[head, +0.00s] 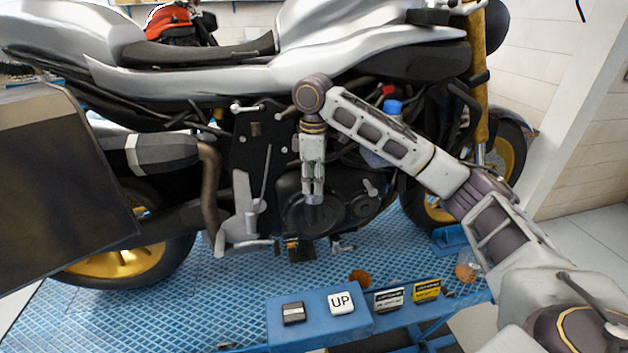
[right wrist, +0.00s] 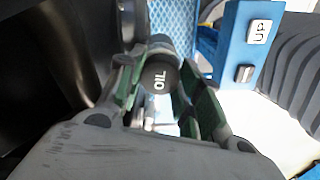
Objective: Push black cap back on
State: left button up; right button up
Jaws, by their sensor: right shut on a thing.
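The black cap (right wrist: 160,79), marked OIL in white, sits between the green-padded fingers of my right gripper (right wrist: 162,85) in the right wrist view. The gripper is shut on it. In the head view my right gripper (head: 313,188) points down in front of the dark engine cover (head: 345,212) of the motorcycle (head: 330,60). The cap's lower end is by the cover there. I cannot tell whether the cap is seated or apart from its opening. My left gripper is not in view.
The motorcycle stands on a blue ridged lift platform (head: 180,305). A blue control box (head: 335,305) with an UP button is at the front. A dark panel (head: 60,190) covers the left side. A lever and pedal (head: 240,228) stand left of the gripper.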

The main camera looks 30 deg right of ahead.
jog(key=o, duration=0.9)
jog(key=shift+s+r, duration=0.1)
jog(key=shift+s, duration=0.05)
jog(key=shift+c, duration=0.2)
jog(key=shift+o, duration=0.2)
jog(key=shift+r, duration=0.15)
jog(key=shift+d+r, duration=0.1)
jog(key=shift+r, duration=0.2)
jog(key=o, duration=0.3)
jog(key=shift+r, duration=3)
